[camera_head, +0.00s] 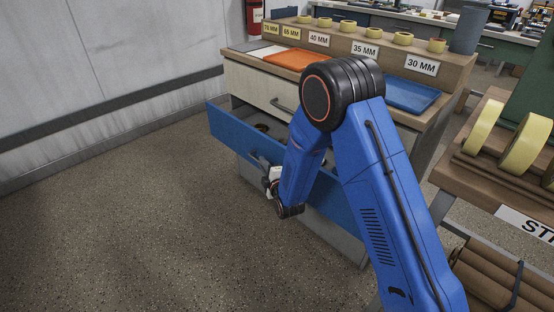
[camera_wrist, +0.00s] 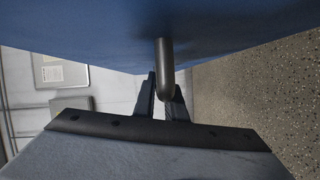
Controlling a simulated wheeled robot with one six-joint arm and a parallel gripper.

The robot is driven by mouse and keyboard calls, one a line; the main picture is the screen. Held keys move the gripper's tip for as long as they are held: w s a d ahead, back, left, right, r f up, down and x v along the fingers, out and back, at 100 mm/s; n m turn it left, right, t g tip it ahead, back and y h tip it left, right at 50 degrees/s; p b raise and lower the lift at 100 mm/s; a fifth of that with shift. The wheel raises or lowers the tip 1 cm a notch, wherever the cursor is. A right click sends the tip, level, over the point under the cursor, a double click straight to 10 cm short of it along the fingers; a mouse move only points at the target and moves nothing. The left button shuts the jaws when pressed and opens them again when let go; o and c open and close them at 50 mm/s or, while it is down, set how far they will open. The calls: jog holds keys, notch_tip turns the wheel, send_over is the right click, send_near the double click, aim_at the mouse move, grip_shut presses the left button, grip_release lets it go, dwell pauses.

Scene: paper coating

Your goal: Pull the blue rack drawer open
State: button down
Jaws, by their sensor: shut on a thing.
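The blue drawer (camera_head: 232,131) stands pulled out of the cabinet, and part of its inside shows behind its front panel. My gripper (camera_head: 262,167) is at the drawer's front, partly hidden by my blue arm. In the wrist view, the blue drawer front (camera_wrist: 90,38) fills the top, and the dark bar handle (camera_wrist: 165,65) sticks out from it. My gripper's dark fingers (camera_wrist: 163,88) are on both sides of the handle, shut on it. My arm hides the right middle of the drawer front in the head view.
The cabinet (camera_head: 262,88) has a closed pale drawer above the blue one. On its top lie an orange tray (camera_head: 295,59) and a blue tray (camera_head: 410,95). A bench with tape rolls (camera_head: 524,143) stands at right. The floor (camera_head: 130,230) at left is clear.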

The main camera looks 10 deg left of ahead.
jog(key=s+a, duration=0.9)
jog(key=s, duration=0.3)
jog(key=shift+s+a, duration=0.3)
jog(key=shift+a, duration=0.05)
jog(key=shift+f, duration=0.1)
jog(key=c, duration=1.8)
grip_release()
